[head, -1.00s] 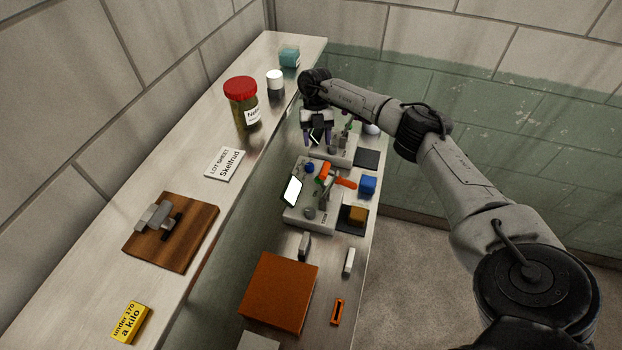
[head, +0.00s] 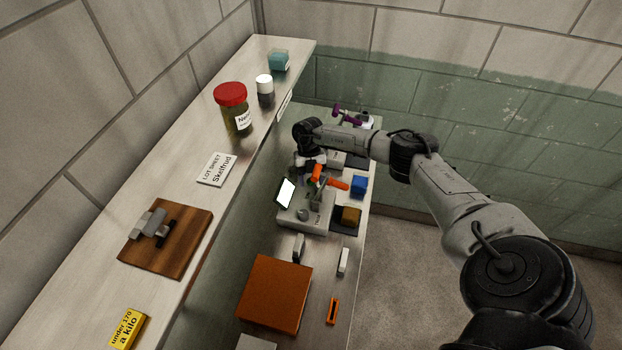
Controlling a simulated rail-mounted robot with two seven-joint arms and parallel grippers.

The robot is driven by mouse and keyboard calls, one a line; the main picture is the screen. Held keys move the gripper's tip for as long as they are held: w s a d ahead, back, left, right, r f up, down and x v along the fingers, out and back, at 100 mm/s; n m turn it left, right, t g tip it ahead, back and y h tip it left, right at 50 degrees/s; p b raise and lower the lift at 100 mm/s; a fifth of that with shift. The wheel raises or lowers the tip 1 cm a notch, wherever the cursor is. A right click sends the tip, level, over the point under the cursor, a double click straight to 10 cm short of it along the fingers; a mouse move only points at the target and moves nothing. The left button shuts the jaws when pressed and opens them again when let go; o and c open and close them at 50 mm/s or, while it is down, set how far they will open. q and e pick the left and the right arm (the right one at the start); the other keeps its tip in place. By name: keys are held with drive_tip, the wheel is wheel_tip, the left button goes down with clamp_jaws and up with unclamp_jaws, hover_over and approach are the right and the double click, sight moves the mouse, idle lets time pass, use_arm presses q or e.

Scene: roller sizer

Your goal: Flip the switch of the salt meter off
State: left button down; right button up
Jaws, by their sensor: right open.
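Several grey meters stand on the lower bench; their labels are too small to tell which is the salt meter. The nearest grey meter (head: 294,211) has a bright tilted screen (head: 286,193), a round grey knob and an orange-handled lever (head: 336,184). A second grey meter (head: 337,160) behind it is partly hidden by my arm. A purple-handled lever (head: 347,115) shows farther back. My right gripper (head: 308,163) is open, pointing down just behind the nearest meter's screen; its fingertips are partly hidden and contact cannot be told. My left gripper is out of view.
A blue block (head: 359,185) and a brown block (head: 350,215) sit right of the meters. The raised shelf at left holds a red-lidded jar (head: 233,108), a lot sheet card (head: 216,169) and a wooden board (head: 135,246).

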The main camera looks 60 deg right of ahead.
drive_tip(key=shift+f, duration=0.1)
drive_tip(key=shift+c, duration=0.3)
